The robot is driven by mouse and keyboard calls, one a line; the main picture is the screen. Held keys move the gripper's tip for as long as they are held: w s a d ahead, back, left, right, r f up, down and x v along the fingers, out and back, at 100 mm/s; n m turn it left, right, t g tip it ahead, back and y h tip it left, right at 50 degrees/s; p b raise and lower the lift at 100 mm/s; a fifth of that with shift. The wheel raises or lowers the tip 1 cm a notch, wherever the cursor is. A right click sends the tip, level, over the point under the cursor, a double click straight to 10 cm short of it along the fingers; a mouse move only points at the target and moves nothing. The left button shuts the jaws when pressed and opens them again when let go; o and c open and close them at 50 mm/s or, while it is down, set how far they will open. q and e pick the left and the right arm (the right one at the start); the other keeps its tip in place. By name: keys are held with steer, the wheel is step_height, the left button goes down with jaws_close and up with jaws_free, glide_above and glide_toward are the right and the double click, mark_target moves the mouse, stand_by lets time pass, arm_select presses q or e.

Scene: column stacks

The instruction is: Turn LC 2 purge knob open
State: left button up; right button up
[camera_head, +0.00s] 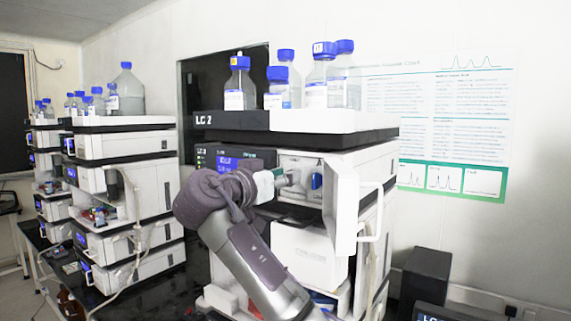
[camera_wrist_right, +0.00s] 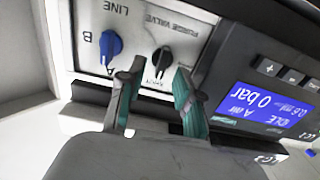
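The LC 2 stack (camera_head: 290,122) stands in the middle of the head view with its pump door open to the right. My right gripper (camera_head: 283,179) is in front of the pump panel. In the right wrist view, its two teal-lined fingers (camera_wrist_right: 157,95) are spread apart and empty. The black purge valve knob (camera_wrist_right: 162,60) sits just beyond the fingertips, roughly between them, on the white panel. A small label below it is partly covered by the fingers. A blue line knob (camera_wrist_right: 109,47), near the letter B, is beside it. My left gripper is not in view.
The open white door (camera_head: 343,205) with its handle stands right of my gripper. A lit display (camera_wrist_right: 265,105) reads 0 bar and idle. Blue-capped bottles (camera_head: 320,75) stand on top of the stack. Other stacks (camera_head: 125,145) are at the left.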

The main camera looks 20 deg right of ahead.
steer(key=shift+w+d, duration=0.3)
steer(key=shift+d, duration=0.1)
jaws_close()
